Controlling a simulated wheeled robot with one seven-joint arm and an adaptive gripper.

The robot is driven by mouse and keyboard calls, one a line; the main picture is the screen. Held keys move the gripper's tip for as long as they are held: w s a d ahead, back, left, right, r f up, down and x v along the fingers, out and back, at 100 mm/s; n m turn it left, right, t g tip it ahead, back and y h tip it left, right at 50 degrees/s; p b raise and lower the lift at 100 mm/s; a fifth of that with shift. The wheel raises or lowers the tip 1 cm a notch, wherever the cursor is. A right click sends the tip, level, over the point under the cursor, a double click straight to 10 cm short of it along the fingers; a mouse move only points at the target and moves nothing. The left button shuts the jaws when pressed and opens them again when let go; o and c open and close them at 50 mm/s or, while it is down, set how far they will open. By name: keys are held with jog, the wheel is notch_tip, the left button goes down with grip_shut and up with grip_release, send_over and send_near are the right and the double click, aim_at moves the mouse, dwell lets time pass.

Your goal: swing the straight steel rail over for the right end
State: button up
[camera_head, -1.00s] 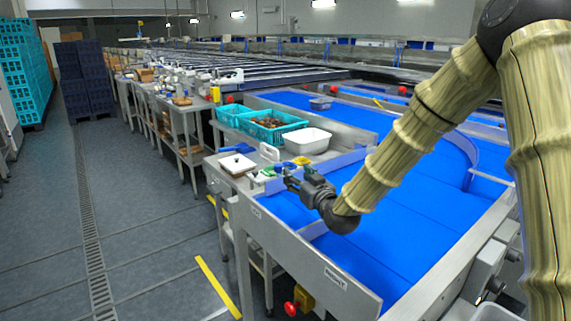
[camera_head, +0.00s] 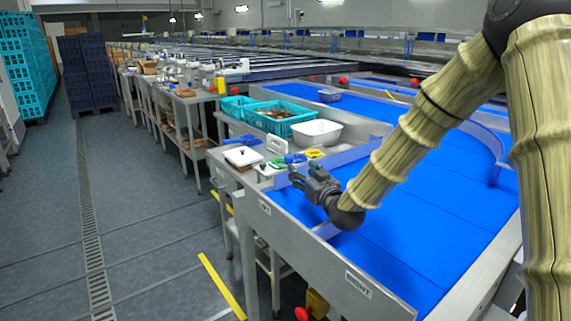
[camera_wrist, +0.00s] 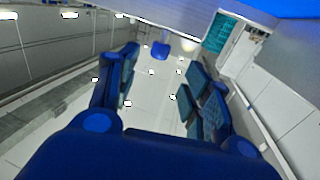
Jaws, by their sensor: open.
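The straight steel rail (camera_head: 350,156) shows in the head view as a thin upright plate, tinted blue, slanting across the left part of the blue belt (camera_head: 400,225). My gripper (camera_head: 293,180) is at the left edge of the belt, in front of the rail's near left part. Its fingers are apart and hold nothing that I can see. I cannot tell whether it touches the rail. In the wrist view my open fingers (camera_wrist: 162,75) show with no rail between them. A label that seems to read RIGHT (camera_head: 358,283) is on the near side frame.
A side table holds a white tray (camera_head: 242,157), teal crates (camera_head: 283,130) and a white tub (camera_head: 317,133). A curved rail (camera_head: 497,150) stands on the belt at right. A red button (camera_head: 302,313) sits low at the frame. The floor at left is clear.

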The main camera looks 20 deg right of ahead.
aim_at(291, 160)
jog(key=w, duration=0.3)
jog(key=w+a, duration=0.1)
jog(key=w, duration=0.6)
jog(key=shift+w+a, duration=0.15)
jog(key=shift+w, duration=0.1)
